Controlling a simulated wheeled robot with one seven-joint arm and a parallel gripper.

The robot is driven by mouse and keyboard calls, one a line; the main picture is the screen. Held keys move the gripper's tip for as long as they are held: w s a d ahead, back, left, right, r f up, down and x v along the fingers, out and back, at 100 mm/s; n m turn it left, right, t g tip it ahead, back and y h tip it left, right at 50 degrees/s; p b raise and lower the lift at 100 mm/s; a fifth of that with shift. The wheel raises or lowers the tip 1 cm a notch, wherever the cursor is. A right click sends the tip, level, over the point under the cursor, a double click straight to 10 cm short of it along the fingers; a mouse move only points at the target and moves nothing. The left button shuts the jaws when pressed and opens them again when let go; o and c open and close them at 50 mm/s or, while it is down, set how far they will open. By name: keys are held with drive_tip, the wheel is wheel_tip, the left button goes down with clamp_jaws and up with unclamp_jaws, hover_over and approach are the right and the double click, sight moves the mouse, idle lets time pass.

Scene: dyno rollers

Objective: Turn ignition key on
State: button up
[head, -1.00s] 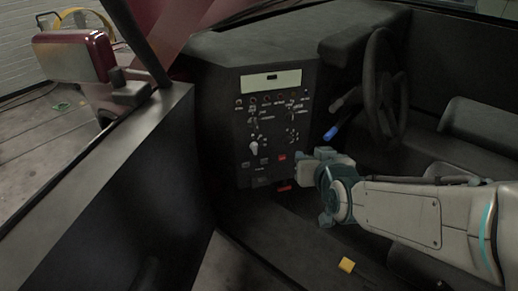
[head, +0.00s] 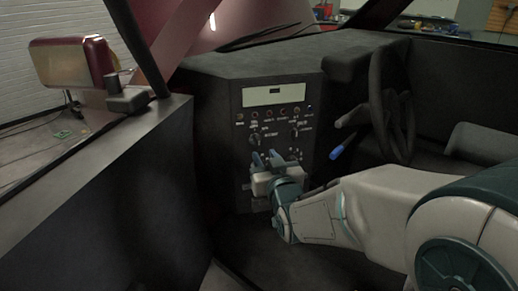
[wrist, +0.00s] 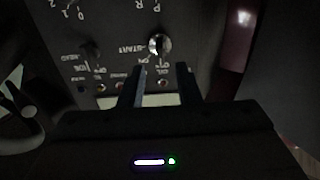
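The ignition switch, a small round knob labelled START, sits on the black control panel (head: 247,123), at its left side in the head view (head: 255,141). In the wrist view, which is upside down, the switch (wrist: 160,44) looks bright and metallic, and its label reads inverted. My gripper (head: 265,156) is in front of the panel, just below the switch in the head view. In the wrist view the two fingers of my gripper (wrist: 161,68) are apart with nothing between them. The switch lies just beyond the gap between the fingertips, and I see no clear contact.
A second knob (head: 295,134) is at the panel's right, below a row of small lights and a pale display (head: 276,95). A steering wheel (head: 385,100) and a blue-tipped lever (head: 337,152) stand right of the panel. The dark door (head: 110,190) borders the left.

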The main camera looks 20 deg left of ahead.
sight(259, 146)
drive_tip(key=x, duration=0.6)
clamp_jaws()
